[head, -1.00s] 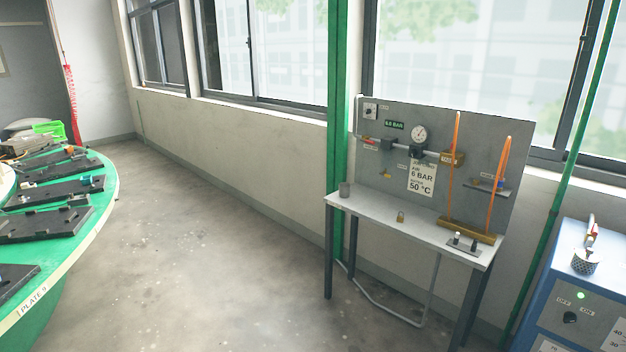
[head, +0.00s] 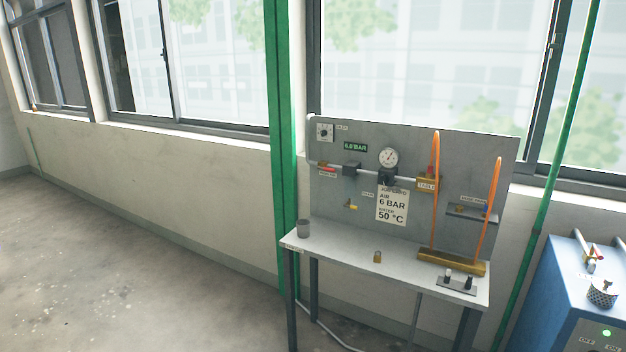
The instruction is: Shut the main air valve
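A grey upright panel (head: 460,150) stands at the back of a light table in front of the window. A valve with a red handle (head: 327,169) sits at the left end of the panel's pipe. The handle looks roughly in line with the pipe. A small label below it is too small to read surely, so I cannot confirm it is the main air valve. A round gauge (head: 389,158) and a green display (head: 355,147) reading about 6.0 BAR are on the panel. A small brass valve (head: 351,206) is lower down. My gripper is not in view.
A blue cabinet (head: 553,285) stands at the right. A green post (head: 280,120) rises behind the table. The floor at left (head: 130,260) is clear.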

